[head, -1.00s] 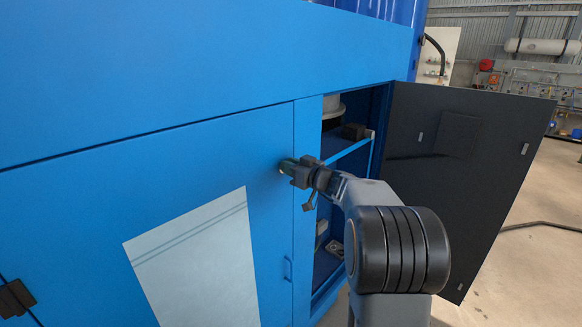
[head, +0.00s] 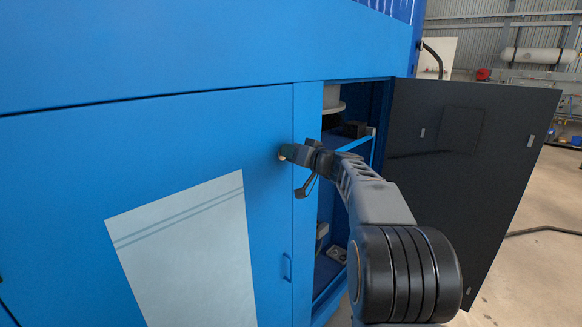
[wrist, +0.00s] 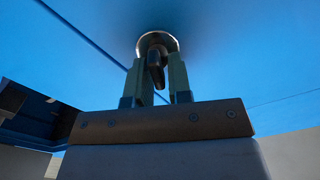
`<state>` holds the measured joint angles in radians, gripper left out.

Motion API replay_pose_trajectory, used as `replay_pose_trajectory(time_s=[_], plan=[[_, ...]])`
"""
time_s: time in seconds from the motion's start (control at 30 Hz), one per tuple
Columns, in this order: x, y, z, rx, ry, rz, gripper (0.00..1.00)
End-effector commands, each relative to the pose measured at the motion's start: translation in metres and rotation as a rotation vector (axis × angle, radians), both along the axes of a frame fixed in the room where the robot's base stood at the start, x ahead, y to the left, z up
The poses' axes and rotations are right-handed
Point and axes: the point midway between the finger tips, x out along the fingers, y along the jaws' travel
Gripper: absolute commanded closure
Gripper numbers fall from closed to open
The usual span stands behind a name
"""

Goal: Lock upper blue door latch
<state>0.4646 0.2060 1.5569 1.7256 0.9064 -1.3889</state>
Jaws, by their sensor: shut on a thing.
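The blue door (head: 190,140) is closed flat in its frame. Its upper latch (wrist: 156,52) is a round metal base with a dark knob, near the door's upper right edge. My gripper (head: 288,153) is at that latch in the head view and hides most of it. In the wrist view my gripper (wrist: 157,80) has one finger on each side of the dark knob and is shut on it. The exact turn of the knob is hard to tell.
A dark door (head: 465,160) stands wide open at the right, beside an open compartment (head: 335,225) with a shelf and fittings. A small handle (head: 287,268) sits lower on the blue door.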

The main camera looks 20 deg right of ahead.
Motion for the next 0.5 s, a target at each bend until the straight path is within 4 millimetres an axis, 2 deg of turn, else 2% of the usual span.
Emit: replay_pose_trajectory(time_s=[0.03,0.5], plan=[[0.0003,-0.0007,-0.0058,0.037,0.017,0.0,1.0],[0.0025,-0.0045,-0.0068,0.446,0.205,0.002,1.0]])
